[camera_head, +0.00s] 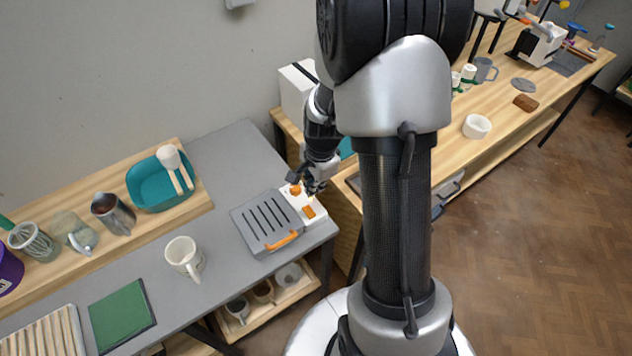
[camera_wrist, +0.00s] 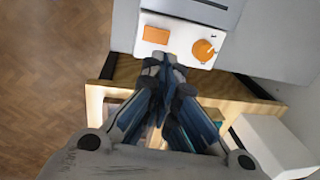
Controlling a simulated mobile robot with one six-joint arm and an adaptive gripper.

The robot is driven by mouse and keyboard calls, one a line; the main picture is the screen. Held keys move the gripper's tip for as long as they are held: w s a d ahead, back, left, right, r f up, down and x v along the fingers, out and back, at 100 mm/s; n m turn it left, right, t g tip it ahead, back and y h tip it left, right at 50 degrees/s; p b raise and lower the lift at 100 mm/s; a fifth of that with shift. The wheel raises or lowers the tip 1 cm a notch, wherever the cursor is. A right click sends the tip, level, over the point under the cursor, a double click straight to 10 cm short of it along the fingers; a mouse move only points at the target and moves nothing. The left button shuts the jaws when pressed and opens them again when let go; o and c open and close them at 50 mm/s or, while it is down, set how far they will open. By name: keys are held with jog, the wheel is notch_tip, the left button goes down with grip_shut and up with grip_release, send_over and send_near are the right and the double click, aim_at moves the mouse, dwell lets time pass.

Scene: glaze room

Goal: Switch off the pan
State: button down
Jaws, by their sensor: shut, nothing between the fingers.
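The pan (camera_head: 262,224) is a grey, slotted, flat unit with an orange handle (camera_head: 283,240), at the right end of the grey counter. Its white control panel (camera_head: 314,219) carries a round orange knob (camera_head: 295,190) and a rectangular orange switch (camera_head: 308,212). In the wrist view the panel also shows the rectangular switch (camera_wrist: 156,35) at left and the knob (camera_wrist: 203,49) at right. My gripper (camera_wrist: 163,62) is shut and empty, its fingertips by the panel's near edge, between and below the two controls in the picture. Contact cannot be told. In the head view my gripper (camera_head: 304,178) is beside the knob, partly hidden.
A white mug (camera_head: 185,256) stands left of the pan, with a green book (camera_head: 122,315) farther left. A teal basin (camera_head: 148,187) and metal pitcher (camera_head: 113,213) stand on the wooden board behind. A white box (camera_head: 296,90) and wooden table (camera_head: 500,118) lie to the right.

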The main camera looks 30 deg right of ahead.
aim_at(309, 212)
jog(key=f+b, duration=0.1)
jog(key=f, duration=0.1)
jog(key=f+b, duration=0.1)
jog(key=f, duration=0.2)
jog(key=w+f, duration=0.1)
jog(key=f, duration=0.2)
jog(key=shift+w+f+b, duration=0.1)
jog(key=shift+b, duration=0.3)
jog(key=shift+p, duration=0.85)
